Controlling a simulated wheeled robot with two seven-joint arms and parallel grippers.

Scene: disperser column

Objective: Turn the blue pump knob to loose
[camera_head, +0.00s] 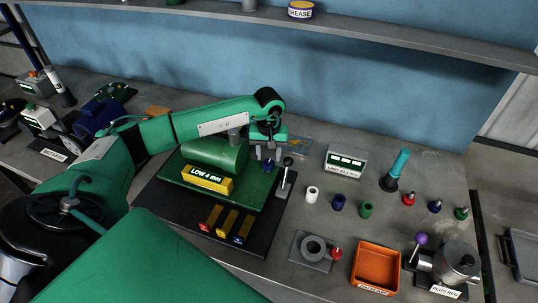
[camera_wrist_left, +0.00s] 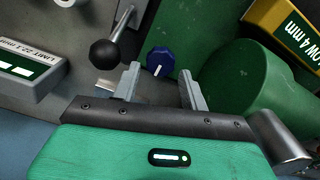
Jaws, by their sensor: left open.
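The blue pump knob (camera_wrist_left: 160,59) is a small faceted knob with a white pointer line, on a green base in the left wrist view. In the head view it shows (camera_head: 268,164) just below my left gripper (camera_head: 262,153). In the left wrist view my left gripper (camera_wrist_left: 160,76) is open. Its two fingers are spread to either side of the knob's near side, with nothing between them that I can see gripped. I cannot tell whether a finger touches the knob. Any loose or tight marking is not readable. My right gripper is not in view.
A lever with a black ball (camera_wrist_left: 105,52) stands close beside the knob. The green pump cylinder (camera_wrist_left: 247,85) and yellow "LOW 4 mm" block (camera_head: 208,179) are on its other side. A labelled grey box (camera_head: 345,160), small coloured parts and an orange tray (camera_head: 376,250) lie to the right.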

